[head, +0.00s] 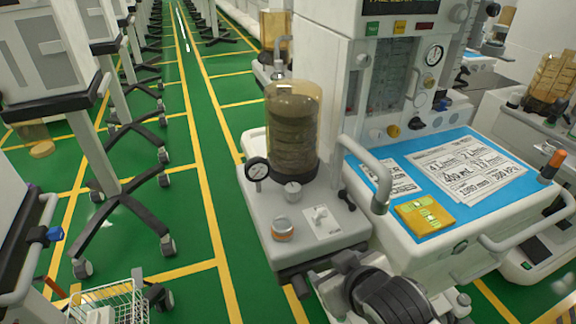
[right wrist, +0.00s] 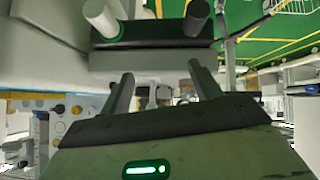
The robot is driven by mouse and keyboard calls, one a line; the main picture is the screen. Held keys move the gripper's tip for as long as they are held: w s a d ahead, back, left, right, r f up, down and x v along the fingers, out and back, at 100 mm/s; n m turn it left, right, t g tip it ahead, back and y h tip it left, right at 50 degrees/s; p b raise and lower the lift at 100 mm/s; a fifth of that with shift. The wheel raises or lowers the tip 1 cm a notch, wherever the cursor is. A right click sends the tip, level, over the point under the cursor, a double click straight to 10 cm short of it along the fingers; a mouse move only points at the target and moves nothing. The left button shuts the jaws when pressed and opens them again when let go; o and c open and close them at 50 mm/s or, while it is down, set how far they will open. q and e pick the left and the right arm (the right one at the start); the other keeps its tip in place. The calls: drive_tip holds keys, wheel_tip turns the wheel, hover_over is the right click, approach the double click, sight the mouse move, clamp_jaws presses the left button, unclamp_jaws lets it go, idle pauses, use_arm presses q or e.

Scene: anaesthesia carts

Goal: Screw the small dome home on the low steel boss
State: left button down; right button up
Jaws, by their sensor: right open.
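The low steel boss appears to be the short silver-topped cylinder with an orange band (head: 283,229) on the grey shelf (head: 335,230) of the near cart. A small rounded steel piece (head: 293,190) stands behind it; I cannot tell whether this is the small dome. A tall amber dome (head: 293,125) covers a dark ribbed canister on the same shelf. My right gripper (right wrist: 163,85) is open, with nothing between its fingers in the right wrist view. In the head view my right arm is low at the shelf's front edge, and its fingertips are unclear. My left gripper is out of view.
A gauge (head: 258,172) stands left of the canister. A curved grey handle (head: 372,165) rises right of the shelf. A blue mat (head: 405,165) carries printed sheets and a yellow block (head: 425,214). A wire basket (head: 105,300) is at lower left. Green floor is open left of the shelf.

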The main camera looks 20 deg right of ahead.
drive_tip(key=w+a+r+n+t+y, duration=0.2)
drive_tip(key=w+a+r+n+t, duration=0.3)
drive_tip(key=r, duration=0.7)
drive_tip(key=w+a+r+n+t+y, duration=0.1)
drive_tip(key=w+a+r+t+y, duration=0.15)
drive_tip(key=w+r+t, duration=0.65)
drive_tip(key=s+a+r+n+g+y, duration=0.7)
drive_tip(key=r+n+y, duration=0.4)
drive_tip(key=n+y, duration=0.3)
drive_tip(key=s+a+n+g+y, duration=0.2)
drive_tip(key=a+n+g+y, duration=0.35)
drive_tip(key=n+g, duration=0.35)
drive_tip(key=n+g+h, duration=0.6)
drive_tip(key=n+h, duration=0.1)
drive_tip(key=h, duration=1.6)
approach(283, 219)
drive_tip(key=f, duration=0.3)
drive_tip(key=w+f, duration=0.1)
drive_tip(key=f, duration=0.5)
drive_tip(key=shift+w+a+f, duration=0.15)
drive_tip(key=shift+a, duration=0.15)
